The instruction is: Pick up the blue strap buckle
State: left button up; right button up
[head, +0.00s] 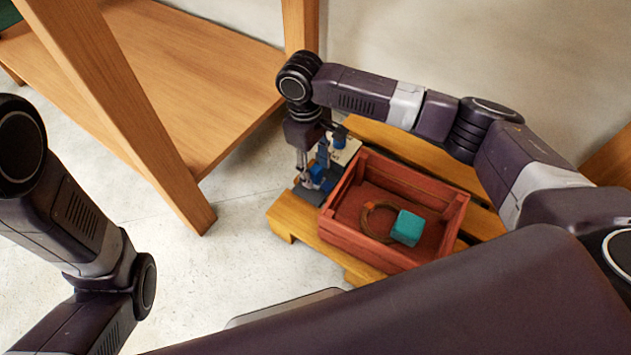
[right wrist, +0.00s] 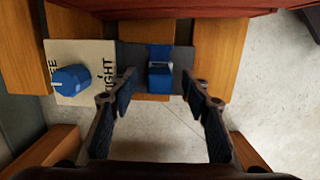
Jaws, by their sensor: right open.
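The blue strap buckle (right wrist: 160,74) lies on a dark grey strip (right wrist: 132,58) across the wooden slats. In the right wrist view it sits between and just beyond the fingertips of my right gripper (right wrist: 159,86). That gripper is open, with a finger on each side of the buckle and a visible gap to both. In the head view my right gripper (head: 316,170) points down over the left end of the slatted seat, left of the red crate. There its fingers partly cover the blue parts. My left arm shows at the left, but its gripper is out of view.
A blue round piece (right wrist: 68,80) lies on a lettered beige card (right wrist: 98,60) beside the strip. A wooden table leg (head: 150,130) stands left; pale floor (head: 245,240) is clear.

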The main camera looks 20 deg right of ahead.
jog(key=shift+f, duration=0.45)
jog(key=shift+c, duration=0.2)
grip_shut()
jog(key=shift+r, duration=0.1)
jog(key=shift+r, duration=0.1)
